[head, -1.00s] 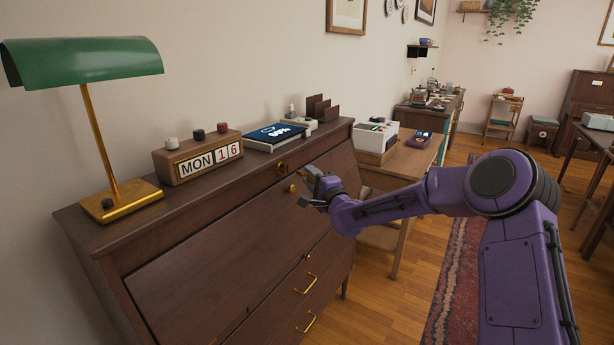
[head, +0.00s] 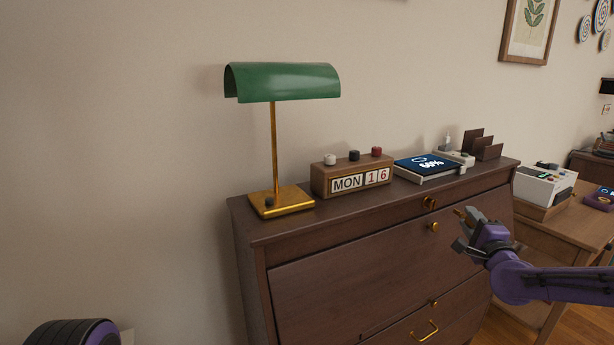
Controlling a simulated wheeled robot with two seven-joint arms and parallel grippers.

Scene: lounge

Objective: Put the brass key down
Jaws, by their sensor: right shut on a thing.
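My right gripper (head: 464,228) is in front of the upper right part of the dark wooden bureau (head: 350,270), just right of its brass knobs. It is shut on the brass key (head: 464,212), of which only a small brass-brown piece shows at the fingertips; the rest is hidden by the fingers. The gripper is apart from the bureau top, a little below its level in the picture. My left gripper is out of view.
On the bureau top stand a green-shaded brass lamp (head: 274,150), a calendar block (head: 350,178), a tablet-like screen (head: 426,166) and a dark letter rack (head: 484,144). A strip along the top's front edge is bare. A lower wooden table (head: 560,232) with a white machine (head: 544,186) stands right.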

